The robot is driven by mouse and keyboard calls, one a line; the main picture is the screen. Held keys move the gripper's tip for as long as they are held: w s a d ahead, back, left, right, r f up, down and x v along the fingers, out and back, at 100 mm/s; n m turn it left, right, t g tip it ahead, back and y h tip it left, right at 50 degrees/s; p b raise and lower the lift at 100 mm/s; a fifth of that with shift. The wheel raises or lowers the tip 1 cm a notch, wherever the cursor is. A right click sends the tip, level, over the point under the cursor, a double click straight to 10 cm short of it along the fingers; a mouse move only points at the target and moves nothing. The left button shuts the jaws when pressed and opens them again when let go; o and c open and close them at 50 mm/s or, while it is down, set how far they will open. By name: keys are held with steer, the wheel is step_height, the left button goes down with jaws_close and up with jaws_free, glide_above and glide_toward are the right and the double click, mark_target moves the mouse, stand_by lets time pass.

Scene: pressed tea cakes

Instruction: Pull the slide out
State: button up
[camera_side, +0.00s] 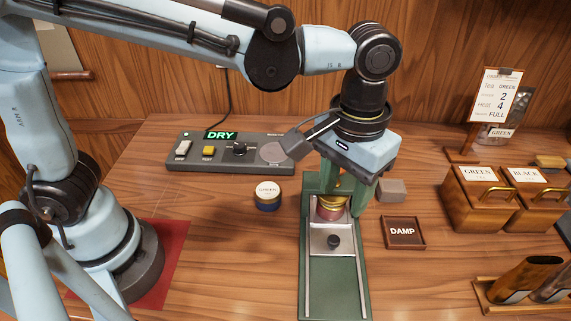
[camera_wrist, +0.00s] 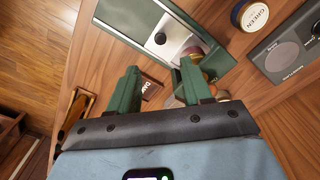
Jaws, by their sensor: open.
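The slide (camera_side: 330,245) is a pale metal plate with a black knob (camera_side: 333,242). It lies between two rails on the long green base (camera_side: 312,300) of the press. The slide also shows in the wrist view (camera_wrist: 148,24), with its knob (camera_wrist: 160,38). A pink and gold round piece (camera_side: 331,207) sits at the slide's back end, partly hidden by my gripper. My gripper (camera_side: 345,190) is open above the back of the base, behind the knob and not touching it. Its two green fingers stand apart in the wrist view (camera_wrist: 157,90), with the knob beyond them.
A control panel (camera_side: 180,160) reading DRY stands at the back left. A small round tin (camera_side: 267,194) is left of the base. A DAMP tray (camera_side: 403,246) and grey block (camera_side: 391,190) lie right. GREEN (camera_side: 470,212) and BLACK (camera_side: 538,205) wooden boxes stand farther right.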

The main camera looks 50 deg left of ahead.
mark_target(334, 240)
step_height(334, 240, down, 11)
steer(key=shift+f, duration=0.1)
stand_by(0.4)
jaws_close()
stand_by(0.4)
